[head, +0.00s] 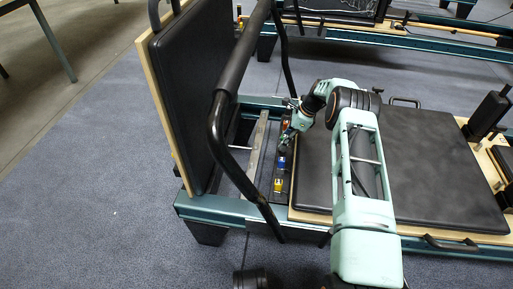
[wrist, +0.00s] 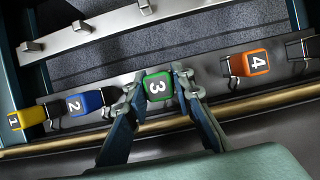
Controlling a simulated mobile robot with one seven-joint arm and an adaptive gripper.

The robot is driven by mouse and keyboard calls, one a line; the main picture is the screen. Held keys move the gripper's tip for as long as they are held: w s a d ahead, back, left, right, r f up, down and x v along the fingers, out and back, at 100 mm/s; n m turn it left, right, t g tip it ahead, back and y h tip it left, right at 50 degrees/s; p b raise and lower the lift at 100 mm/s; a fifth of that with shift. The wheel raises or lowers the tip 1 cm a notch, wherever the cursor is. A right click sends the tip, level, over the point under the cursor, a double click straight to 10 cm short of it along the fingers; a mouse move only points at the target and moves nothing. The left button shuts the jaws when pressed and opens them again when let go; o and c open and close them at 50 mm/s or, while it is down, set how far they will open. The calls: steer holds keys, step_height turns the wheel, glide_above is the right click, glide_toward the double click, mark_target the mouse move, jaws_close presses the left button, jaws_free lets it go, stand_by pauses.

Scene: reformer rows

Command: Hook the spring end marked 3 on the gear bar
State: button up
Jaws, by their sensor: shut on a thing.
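The green spring end marked 3 (wrist: 157,87) is between the two fingers of my gripper (wrist: 158,84) in the wrist view; the gripper is shut on it. I cannot tell whether it is lifted off the rail. The gear bar (wrist: 108,29) is a pale metal bar with several short pegs, across a dark gap from the green end. In the head view the gear bar (head: 258,143) lies left of my gripper (head: 287,138). The green end is not clear there, mostly hidden by the gripper.
Beside it are the blue end marked 2 (wrist: 85,103), the yellow end marked 1 (wrist: 20,119) and the orange end marked 4 (wrist: 248,63), along the carriage edge. The black foot bar (head: 218,125) rises left of the gripper. The padded carriage (head: 430,165) is on the right.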

mark_target(283, 135)
steer(key=shift+r+p, duration=0.7)
steer(key=shift+r, duration=0.95)
steer(key=shift+a, duration=0.1)
steer(key=shift+w+a+b, duration=0.4)
steer(key=shift+a, duration=1.45)
steer(key=shift+w+a+b, duration=0.35)
steer(key=shift+a+b, duration=0.1)
steer(key=shift+a, duration=1.4)
steer(key=shift+w+a+b, duration=0.4)
steer(key=shift+a, duration=1.45)
steer(key=shift+f, duration=0.2)
steer(key=shift+f, duration=0.9)
steer(key=shift+f, duration=0.25)
